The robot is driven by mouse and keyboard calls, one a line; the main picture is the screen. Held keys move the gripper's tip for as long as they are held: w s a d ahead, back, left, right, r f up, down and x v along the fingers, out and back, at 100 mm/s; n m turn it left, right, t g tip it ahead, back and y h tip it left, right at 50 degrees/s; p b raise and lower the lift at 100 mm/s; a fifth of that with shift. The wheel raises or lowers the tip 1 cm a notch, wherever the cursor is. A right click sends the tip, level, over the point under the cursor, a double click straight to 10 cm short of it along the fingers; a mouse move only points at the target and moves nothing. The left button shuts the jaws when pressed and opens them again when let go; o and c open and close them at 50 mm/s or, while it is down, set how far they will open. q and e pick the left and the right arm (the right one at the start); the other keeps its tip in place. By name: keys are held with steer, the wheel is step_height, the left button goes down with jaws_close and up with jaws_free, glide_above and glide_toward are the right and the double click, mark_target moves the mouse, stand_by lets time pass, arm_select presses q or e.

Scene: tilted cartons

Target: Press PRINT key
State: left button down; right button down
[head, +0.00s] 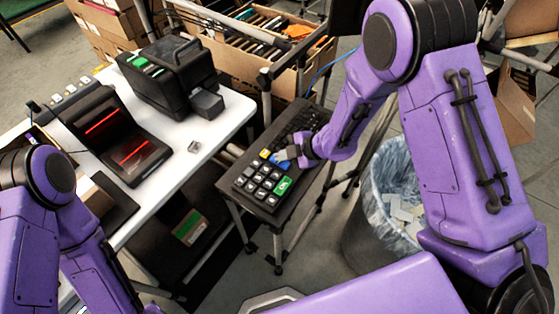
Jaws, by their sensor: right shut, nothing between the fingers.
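A black keypad (238,191) with several pale keys lies on a narrow stand right of the white table. It has a large green key (284,185) at its near right corner and a yellow key (265,153) at its far side. The key labels are too small to read, so I cannot tell which is PRINT. My right gripper (279,157) is shut and empty, its tips over the keypad's far edge beside the yellow key. I cannot tell whether it touches a key. My left arm is at the lower left; its gripper does not show.
The white table (215,128) holds a black printer (168,80) and a scanner with red lines (108,128). A dark keyboard (306,120) lies behind the keypad. A lined waste bin (372,232) stands to the right, and a carton of files (250,58) behind.

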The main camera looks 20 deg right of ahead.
mark_target(283, 163)
steer(key=shift+f, duration=0.4)
steer(key=shift+r, duration=0.1)
stand_by(0.4)
steer(key=shift+r+p, duration=0.6)
steer(key=shift+r, duration=0.15)
step_height(283, 163, up, 5)
steer(key=p, duration=0.5)
steer(key=shift+r, duration=0.1)
stand_by(0.4)
